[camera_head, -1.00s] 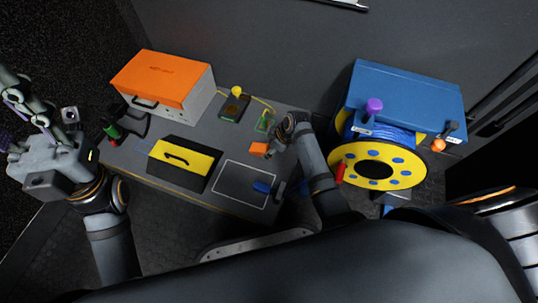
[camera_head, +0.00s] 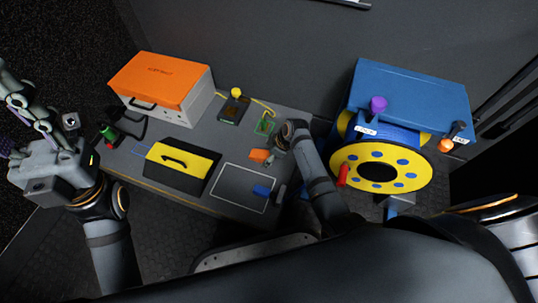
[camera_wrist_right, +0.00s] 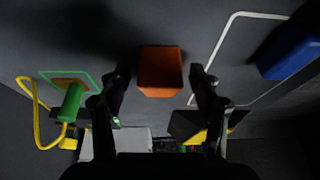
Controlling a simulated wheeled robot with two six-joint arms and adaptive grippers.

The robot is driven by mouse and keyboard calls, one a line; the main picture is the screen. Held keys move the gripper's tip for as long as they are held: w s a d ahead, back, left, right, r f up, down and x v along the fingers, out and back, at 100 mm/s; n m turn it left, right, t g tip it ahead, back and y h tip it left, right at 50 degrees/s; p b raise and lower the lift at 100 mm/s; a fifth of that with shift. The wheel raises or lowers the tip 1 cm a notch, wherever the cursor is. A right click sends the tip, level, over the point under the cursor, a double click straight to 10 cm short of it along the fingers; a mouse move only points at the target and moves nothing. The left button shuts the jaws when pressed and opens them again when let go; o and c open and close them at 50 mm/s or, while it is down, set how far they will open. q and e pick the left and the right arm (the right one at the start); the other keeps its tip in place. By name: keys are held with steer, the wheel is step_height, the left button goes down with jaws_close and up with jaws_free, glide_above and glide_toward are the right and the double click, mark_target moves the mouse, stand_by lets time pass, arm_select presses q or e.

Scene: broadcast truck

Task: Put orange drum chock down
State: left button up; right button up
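The orange drum chock (camera_head: 259,155) sits on the dark grey table, right of the yellow-topped black case. In the right wrist view the chock (camera_wrist_right: 160,68) lies between my right gripper's two fingers, with a visible gap on each side. My right gripper (camera_head: 273,157) is open at the chock, and its fingers hide part of that spot in the head view. My left gripper (camera_head: 48,165) is far left, away from the chock; its finger opening is unclear.
A white-outlined rectangle (camera_head: 228,196) with a blue object (camera_head: 263,190) lies at the table's front right. A green-outlined square (camera_head: 265,125) is behind the chock. An orange-lidded box (camera_head: 165,80) stands back left. A yellow cable drum (camera_head: 410,179) stands right of the table.

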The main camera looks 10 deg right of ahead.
steer(key=p+v, duration=0.7)
steer(key=v, duration=0.5)
steer(key=shift+r, duration=0.1)
